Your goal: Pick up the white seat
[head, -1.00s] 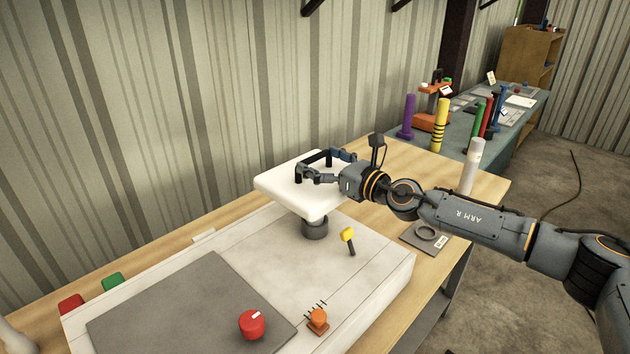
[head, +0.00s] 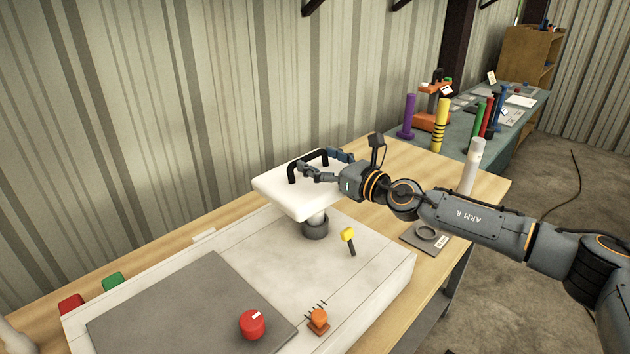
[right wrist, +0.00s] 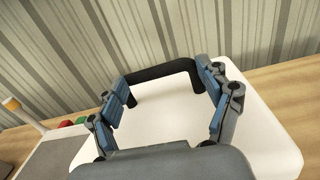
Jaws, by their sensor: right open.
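The white seat (head: 275,186) is a thick white slab with a black arched handle (head: 308,158) on top. It stands over a dark round collar (head: 315,228), and a short pale post shows between them. In the right wrist view the seat (right wrist: 165,125) fills the lower middle, and the handle (right wrist: 163,73) spans between my fingers. My right gripper (head: 322,165) is open just above the seat, one finger on each side of the handle. It also shows in the right wrist view (right wrist: 165,82). I cannot tell whether a finger touches the handle.
A yellow-topped lever (head: 347,236), a red knob (head: 252,324) and an orange switch (head: 318,320) stand on the pale panel (head: 370,270). A white cylinder (head: 472,165) stands at the right table edge. The corrugated wall (head: 200,110) is close behind the seat.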

